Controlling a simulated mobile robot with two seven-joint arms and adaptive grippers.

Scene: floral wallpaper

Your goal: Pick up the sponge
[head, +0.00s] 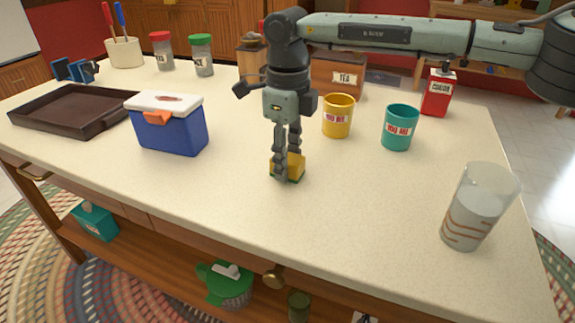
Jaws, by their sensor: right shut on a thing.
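The sponge (296,168) is a small yellow block with a green underside, on or just above the pale countertop near the middle of the head view. My right gripper (284,172) points straight down and is shut on the sponge, and its fingers cover part of it. I cannot tell whether the sponge touches the counter. The right arm comes in from the upper right. My left gripper is not in view.
A blue lunch box (172,132) and a dark baking tray (72,108) are to the left. A yellow mug (338,117), a teal mug (398,128) and a tall glass (478,208) are to the right. The counter (345,205) in front is clear.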

